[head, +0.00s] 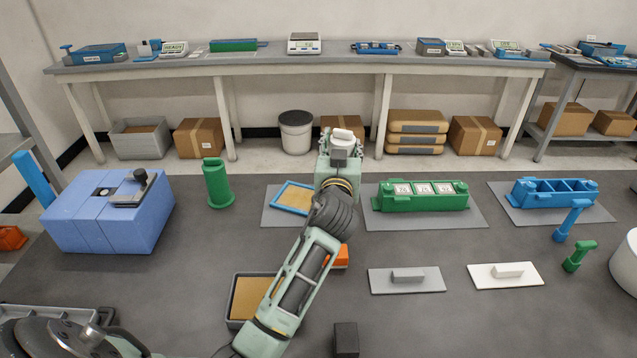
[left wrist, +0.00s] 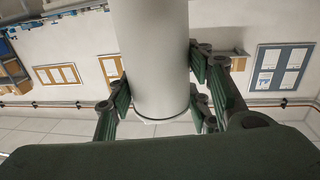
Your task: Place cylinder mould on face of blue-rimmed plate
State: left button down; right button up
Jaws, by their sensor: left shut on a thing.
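My left gripper (head: 341,147) reaches out over the back of the dark table. In the left wrist view its green-padded fingers (left wrist: 163,95) are shut on a pale grey cylinder, the cylinder mould (left wrist: 152,55). The mould runs out of the top of that picture. In the head view the gripper mostly hides it. The blue-rimmed plate (head: 278,204), with a tan face, lies on a grey mat just left of my left forearm. The arm covers its right side. I cannot tell the mould's height above the table. My right gripper is not in view.
A green cylinder (head: 217,183) and a blue block (head: 108,215) stand to the left. A green three-part mould (head: 423,197) sits close right of the arm. A grey-rimmed tan tray (head: 236,291) and an orange object (head: 342,258) lie near the forearm. Flat trowels (head: 407,281) lie front right.

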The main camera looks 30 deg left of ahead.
pick_arm(q)
jog(key=a+f, duration=1)
jog(key=a, duration=0.1)
jog(key=shift+a+f+p, duration=0.15)
jog(key=shift+p, duration=0.2)
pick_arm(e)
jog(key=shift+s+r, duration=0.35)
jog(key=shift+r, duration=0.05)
pick_arm(q)
jog(key=shift+f, duration=0.1)
jog(key=c, duration=0.9)
grip_release()
jog(key=shift+f, duration=0.1)
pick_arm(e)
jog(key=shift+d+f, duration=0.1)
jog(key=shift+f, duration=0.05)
pick_arm(q)
jog(key=shift+s, duration=0.15)
jog(key=v, duration=0.7)
jog(key=shift+s+b, duration=0.15)
jog(key=shift+b, duration=0.25)
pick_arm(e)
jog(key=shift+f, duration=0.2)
